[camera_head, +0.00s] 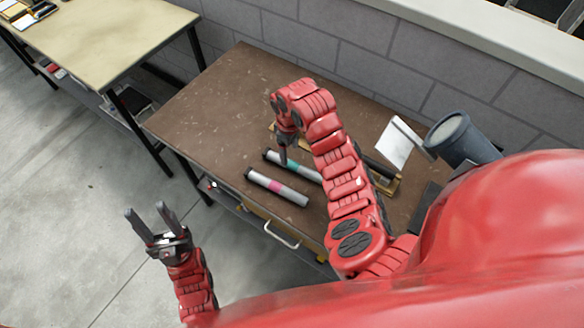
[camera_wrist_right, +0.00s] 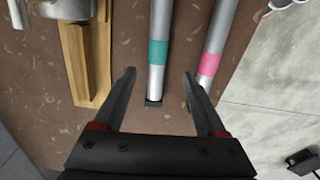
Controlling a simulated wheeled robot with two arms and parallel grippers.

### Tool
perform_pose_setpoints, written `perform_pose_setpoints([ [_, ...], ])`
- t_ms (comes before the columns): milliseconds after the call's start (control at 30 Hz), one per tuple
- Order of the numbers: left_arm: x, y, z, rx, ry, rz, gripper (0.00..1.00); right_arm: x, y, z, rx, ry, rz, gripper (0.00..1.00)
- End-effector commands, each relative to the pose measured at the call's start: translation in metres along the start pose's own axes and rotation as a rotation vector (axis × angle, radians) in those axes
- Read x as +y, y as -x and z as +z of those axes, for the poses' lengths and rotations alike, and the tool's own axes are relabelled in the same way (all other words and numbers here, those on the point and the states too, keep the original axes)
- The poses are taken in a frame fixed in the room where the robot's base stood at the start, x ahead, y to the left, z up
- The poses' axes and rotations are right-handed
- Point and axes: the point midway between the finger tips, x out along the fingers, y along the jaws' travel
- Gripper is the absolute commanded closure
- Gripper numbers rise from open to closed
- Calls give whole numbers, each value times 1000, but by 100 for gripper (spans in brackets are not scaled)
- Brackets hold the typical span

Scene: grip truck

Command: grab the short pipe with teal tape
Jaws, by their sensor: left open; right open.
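The pipe with teal tape (camera_head: 302,170) lies on the brown table in the head view, partly hidden by my right arm. In the right wrist view the teal-taped pipe (camera_wrist_right: 157,60) runs up the picture, with its dark end between the fingers. My right gripper (camera_wrist_right: 160,76) is open above that end, with one finger on each side; I cannot tell how high. In the head view my right gripper (camera_head: 283,157) points down at the pipe. A pipe with pink tape (camera_head: 277,187) lies beside it. My left gripper (camera_head: 150,214) is open and empty over the floor.
The brown table (camera_head: 200,117) has free room at its left. A wooden holder (camera_wrist_right: 84,60) lies beside the teal-taped pipe. A dark bin (camera_head: 460,140) and white sheet (camera_head: 397,143) are at the right. Another table (camera_head: 105,50) stands at the upper left.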

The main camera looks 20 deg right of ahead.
Motion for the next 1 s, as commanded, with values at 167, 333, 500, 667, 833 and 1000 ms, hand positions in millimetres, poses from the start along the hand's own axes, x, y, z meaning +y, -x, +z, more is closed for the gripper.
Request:
perform_pose_setpoints([
  [167,0,9,2,0,0,0,50,0,-21,0,1,-1,0,26],
  [333,0,0,0,0,0,0,50,0,-26,2,-3,1,-2,26],
  [500,-1,-17,-3,0,0,0,50,3,-44,5,-3,1,-1,26],
  [667,-1,-22,-4,0,0,0,50,4,-62,5,1,0,0,26],
  [833,-1,-24,-4,0,0,0,50,4,-73,6,-1,0,0,26],
  [1000,-1,-24,-4,0,0,0,50,5,-74,6,1,1,2,26],
])
